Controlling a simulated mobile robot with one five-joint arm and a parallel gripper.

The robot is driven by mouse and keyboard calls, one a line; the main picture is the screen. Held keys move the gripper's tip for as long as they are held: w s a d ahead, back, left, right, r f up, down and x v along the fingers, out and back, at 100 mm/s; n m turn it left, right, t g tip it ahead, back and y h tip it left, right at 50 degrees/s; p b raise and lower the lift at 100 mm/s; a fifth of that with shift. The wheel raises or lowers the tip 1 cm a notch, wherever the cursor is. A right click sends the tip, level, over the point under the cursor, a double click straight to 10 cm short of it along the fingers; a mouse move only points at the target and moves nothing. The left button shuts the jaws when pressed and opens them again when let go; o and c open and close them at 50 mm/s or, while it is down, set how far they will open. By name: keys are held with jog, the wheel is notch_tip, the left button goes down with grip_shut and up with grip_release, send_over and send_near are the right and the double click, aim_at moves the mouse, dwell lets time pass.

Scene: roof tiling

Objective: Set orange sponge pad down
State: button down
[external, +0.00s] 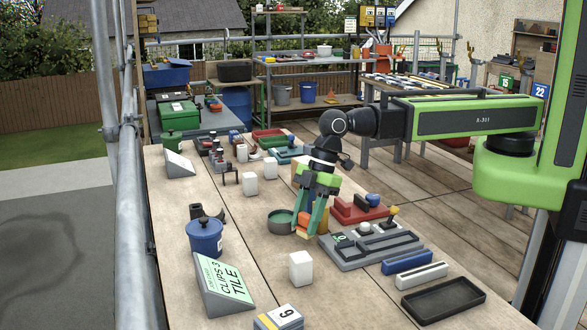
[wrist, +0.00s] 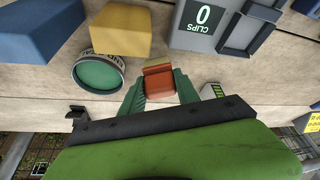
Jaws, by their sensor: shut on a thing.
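My gripper (external: 309,226) points down over the wooden bench, its green fingers shut on the orange sponge pad (external: 303,231). In the wrist view the pad (wrist: 159,84) sits between the two fingertips, with a yellowish strip along its far edge. The pad is low, close to the bench top; I cannot tell whether it touches. A round dish (external: 281,222) with a green inside stands just left of the pad in the external view. The dish (wrist: 98,73) also shows left of the pad in the wrist view, apart from it.
A grey tray (external: 350,262) with several compartments lies right of the gripper, and a red holder (external: 350,213) stands behind it. White blocks (external: 301,267), a blue lidded pot (external: 204,238) and a green "CLIPS 3 TILE" sign (external: 224,284) stand on the bench. A black tray (external: 443,299) lies front right.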

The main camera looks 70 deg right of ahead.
aim_at(304, 214)
notch_tip(304, 214, up, 8)
jog(key=p, duration=0.7)
jog(key=shift+r, duration=0.1)
jog(key=shift+w+a, duration=0.15)
jog(key=shift+w, duration=0.05)
jog(key=w+d+m, duration=0.2)
jog(key=w, duration=1.8)
jog(key=w+d+r+m+t, duration=0.1)
jog(key=w+d+m+t, duration=0.15)
jog(key=w+d, duration=1.25)
jog(key=shift+g+h, duration=0.4)
jog(key=shift+g, duration=0.05)
jog(key=a+f+b, duration=0.2)
jog(key=a, duration=0.1)
jog(key=a+f+b, duration=0.2)
jog(key=a, duration=0.1)
jog(key=a+f+b, duration=0.2)
jog(key=a+f, duration=0.1)
jog(key=a, duration=0.1)
jog(key=shift+w, duration=0.1)
jog(key=shift+a, duration=0.5)
notch_tip(304, 214, down, 4)
jog(key=b, duration=0.4)
jog(key=shift+f+b, duration=0.25)
jog(key=shift+b, duration=0.05)
jog(key=c, duration=0.9)
grip_release()
jog(key=shift+r, duration=0.1)
